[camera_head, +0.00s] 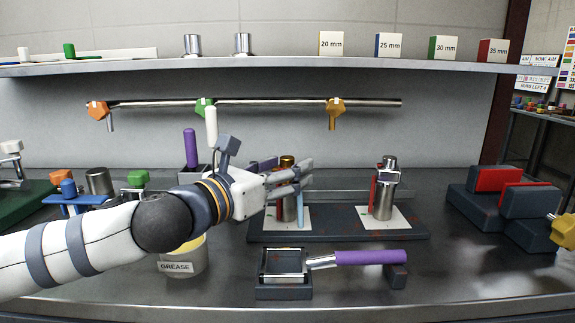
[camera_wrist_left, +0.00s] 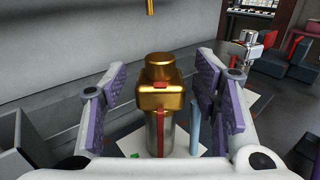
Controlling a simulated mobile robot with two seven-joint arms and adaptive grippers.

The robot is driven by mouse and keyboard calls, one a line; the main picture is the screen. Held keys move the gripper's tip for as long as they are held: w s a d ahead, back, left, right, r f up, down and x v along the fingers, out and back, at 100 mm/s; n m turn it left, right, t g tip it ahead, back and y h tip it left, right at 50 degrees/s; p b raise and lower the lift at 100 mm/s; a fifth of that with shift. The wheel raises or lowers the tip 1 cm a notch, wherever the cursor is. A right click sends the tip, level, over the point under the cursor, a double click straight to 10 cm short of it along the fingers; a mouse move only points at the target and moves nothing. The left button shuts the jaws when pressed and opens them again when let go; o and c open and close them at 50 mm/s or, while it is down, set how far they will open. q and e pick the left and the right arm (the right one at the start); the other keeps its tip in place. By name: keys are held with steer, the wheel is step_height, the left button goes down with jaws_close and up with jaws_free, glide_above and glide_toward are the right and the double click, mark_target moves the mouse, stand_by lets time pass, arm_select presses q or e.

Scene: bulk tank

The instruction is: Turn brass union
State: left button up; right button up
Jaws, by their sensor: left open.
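The brass union (camera_wrist_left: 160,85) is a gold-coloured fitting with a round top and a squarish collar, on an upright silver cylinder (camera_wrist_left: 163,135) with a red stripe. In the head view the union (camera_head: 287,161) shows just above my left gripper's fingers. My left gripper (camera_head: 302,175) comes in from the left. In the left wrist view its purple-padded fingers (camera_wrist_left: 163,95) stand open on both sides of the union, with gaps showing. The lower cylinder is partly hidden by the gripper in the head view. My right gripper is not in view.
A similar silver fitting (camera_head: 385,185) stands to the right on the same dark base (camera_head: 340,235). A light blue rod (camera_wrist_left: 195,128) stands close beside the brass fitting. A purple-handled tool (camera_head: 370,257) lies in front. A grease tub (camera_head: 185,262) stands below my left arm.

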arm_select(q)
steer(key=shift+w+d, duration=0.35)
steer(key=c, duration=1.2)
steer(key=shift+o, duration=0.2)
